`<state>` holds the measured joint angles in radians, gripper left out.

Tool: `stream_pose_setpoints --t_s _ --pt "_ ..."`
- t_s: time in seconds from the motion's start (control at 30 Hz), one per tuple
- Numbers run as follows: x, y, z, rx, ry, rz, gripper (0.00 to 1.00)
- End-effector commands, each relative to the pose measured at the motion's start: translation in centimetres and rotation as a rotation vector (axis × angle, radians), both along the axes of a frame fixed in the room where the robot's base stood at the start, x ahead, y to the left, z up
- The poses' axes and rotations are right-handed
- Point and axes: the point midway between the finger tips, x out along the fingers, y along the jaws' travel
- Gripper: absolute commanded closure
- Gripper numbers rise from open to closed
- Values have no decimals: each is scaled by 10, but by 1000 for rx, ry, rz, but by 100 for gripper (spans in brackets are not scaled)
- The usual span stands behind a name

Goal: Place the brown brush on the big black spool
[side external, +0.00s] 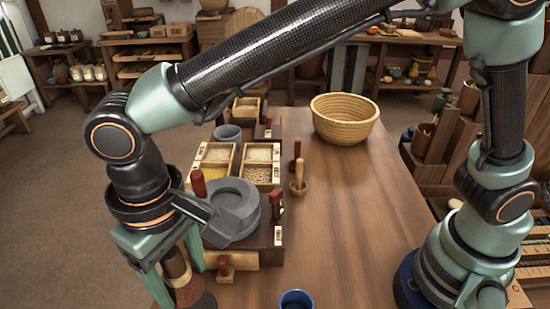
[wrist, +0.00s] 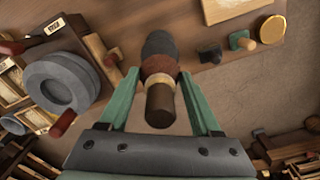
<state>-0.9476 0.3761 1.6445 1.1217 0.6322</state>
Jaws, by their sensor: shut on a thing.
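The brown brush (side external: 178,266) has a brown handle, a tan band and a reddish-brown section. It hangs at the lower left of the side view, and it also shows in the wrist view (wrist: 160,103). My gripper (side external: 178,257) is shut on it, with green fingers on both sides in the wrist view (wrist: 160,108). A dark, rounded shape, likely the big black spool (side external: 204,301), shows directly at the brush's far end, also in the wrist view (wrist: 159,43). I cannot tell whether they touch or the dark part belongs to the brush.
A grey quern stone (side external: 232,196) sits beside the gripper, near grain boxes (side external: 215,176). A woven basket (side external: 344,118) stands at the back and a blue cup (side external: 297,301) at the front. Small black, green and tan knobbed pieces (wrist: 240,41) show in the wrist view.

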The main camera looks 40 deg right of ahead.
Motion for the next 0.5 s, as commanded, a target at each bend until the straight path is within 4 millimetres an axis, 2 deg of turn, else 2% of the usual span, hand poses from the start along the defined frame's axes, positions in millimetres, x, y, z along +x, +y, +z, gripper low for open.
stream_pose_setpoints --t_s 0.03,0.23,0.5 --pt "0 -1 -7 -3 2 0 89" --pt "0 0 -22 -1 1 0 89" --pt "0 0 -56 -1 1 0 89"
